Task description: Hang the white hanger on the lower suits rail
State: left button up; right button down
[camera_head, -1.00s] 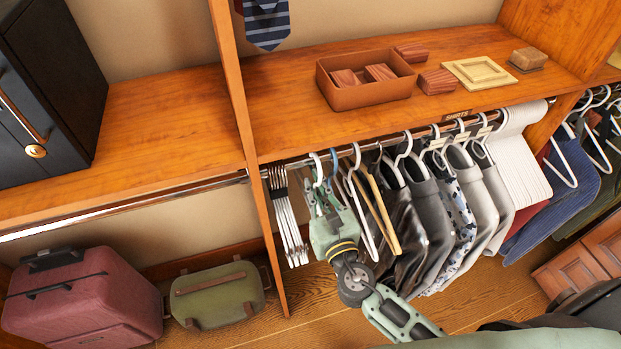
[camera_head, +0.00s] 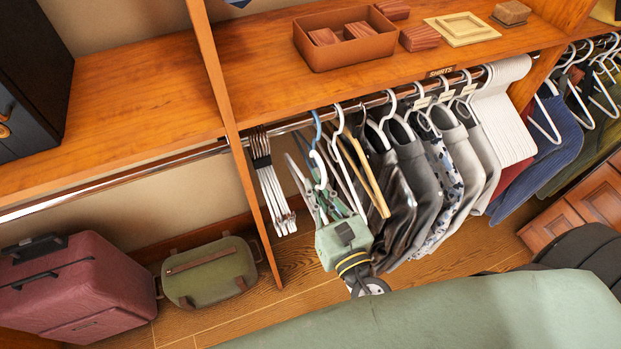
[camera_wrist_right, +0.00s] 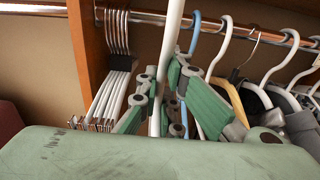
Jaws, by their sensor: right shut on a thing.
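My right gripper (camera_head: 319,195) is in front of the rail with the hanging clothes. It is shut on the white hanger (camera_head: 319,168), whose curved hook stands up above the fingers. The hook shows in front of and lower than the rail, apart from it. In the right wrist view the hanger's white shaft (camera_wrist_right: 172,40) runs up between the green fingers (camera_wrist_right: 164,85). Much of the hanger is hidden by the gripper. A bare metal rail (camera_head: 110,184) runs under the left shelf. My left gripper is not in view.
White hangers (camera_head: 270,185) hang bunched beside the wooden divider (camera_head: 222,110). Blue, white and wooden hangers and shirts (camera_head: 420,180) crowd close right of my gripper. A red suitcase (camera_head: 75,290) and green bag (camera_head: 208,272) stand on the floor below the bare rail.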

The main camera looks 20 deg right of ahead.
jog(key=s+b, duration=0.1)
jog(key=s, duration=0.3)
jog(key=s+b, duration=0.2)
jog(key=s, duration=0.2)
jog(key=shift+s+d+f, duration=0.15)
jog(key=shift+s, duration=1.15)
